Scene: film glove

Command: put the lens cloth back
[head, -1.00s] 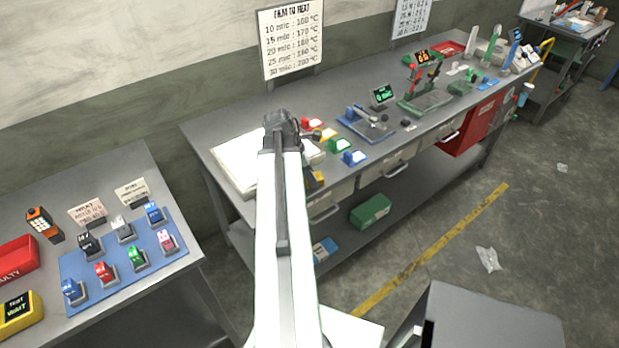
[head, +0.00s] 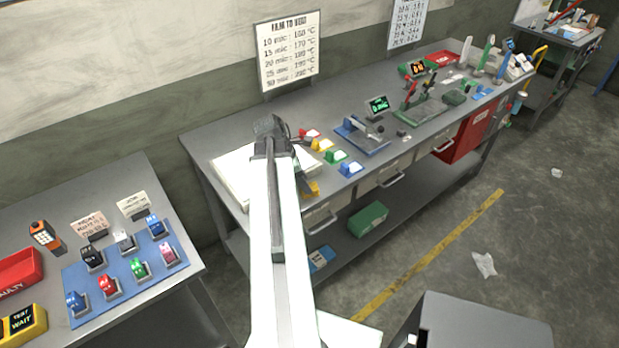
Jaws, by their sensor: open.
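My arm reaches forward over the left end of the long bench (head: 225,133). My gripper (head: 272,128) is the dark end of the arm. It is open, but its fingertips are small and partly hidden by the wrist. It is above or beside a white pad or stack (head: 232,170) on the bench, and I cannot judge its height. I cannot pick out the lens cloth for sure in this view; my arm hides part of the bench top around the pad.
Small red, yellow, green and blue blocks (head: 350,169) stand right of the gripper. Beyond are a blue device (head: 362,137) and a green press (head: 425,112). The left table (head: 120,175) holds a blue mat (head: 75,260) with several coloured pieces.

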